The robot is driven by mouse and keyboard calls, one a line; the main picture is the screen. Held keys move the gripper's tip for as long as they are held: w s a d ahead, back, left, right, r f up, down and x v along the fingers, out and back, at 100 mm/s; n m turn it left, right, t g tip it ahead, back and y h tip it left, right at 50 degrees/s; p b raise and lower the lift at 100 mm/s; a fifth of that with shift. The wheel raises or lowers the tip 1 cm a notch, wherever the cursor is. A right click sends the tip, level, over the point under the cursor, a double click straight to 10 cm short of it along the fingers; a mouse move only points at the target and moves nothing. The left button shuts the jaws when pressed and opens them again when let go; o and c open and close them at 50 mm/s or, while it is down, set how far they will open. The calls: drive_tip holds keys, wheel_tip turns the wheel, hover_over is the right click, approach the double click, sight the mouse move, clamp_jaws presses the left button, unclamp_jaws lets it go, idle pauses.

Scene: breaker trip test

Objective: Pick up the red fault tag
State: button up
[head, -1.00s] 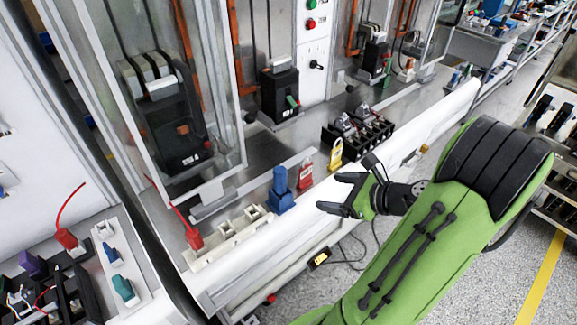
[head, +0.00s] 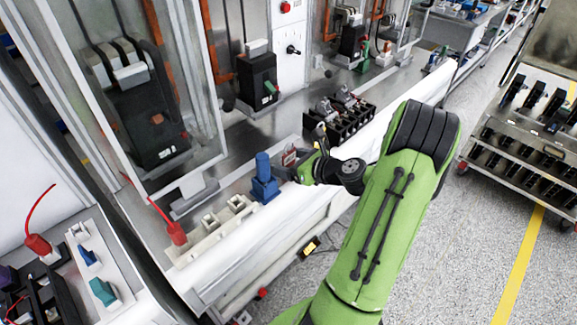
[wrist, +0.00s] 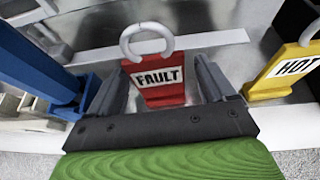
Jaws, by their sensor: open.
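The red fault tag (wrist: 160,80) stands upright in the wrist view, with a white FAULT label and a pale ring on top. My gripper (wrist: 160,88) is open, with one finger on each side of the tag. I cannot tell whether either finger touches it. In the head view the tag (head: 290,157) is mostly hidden behind my gripper (head: 287,168), and only its upper part shows beside the blue holder.
A blue holder (head: 263,180) stands close on the left. A yellow HOT tag (wrist: 288,70) stands close on the right. A black breaker block (head: 340,118) sits farther along the bench. White sockets (head: 222,222) are to the left.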

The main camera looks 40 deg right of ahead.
sight(289, 143)
drive_tip(key=shift+w+f, duration=0.1)
drive_tip(key=shift+w, duration=0.1)
drive_tip(key=shift+s, duration=0.1)
drive_tip(key=shift+c, duration=0.3)
drive_tip(key=c, duration=1.1)
drive_tip(key=shift+o, duration=0.2)
wheel_tip(289, 143, up, 10)
drive_tip(key=p, duration=0.3)
drive_tip(key=shift+p, duration=0.3)
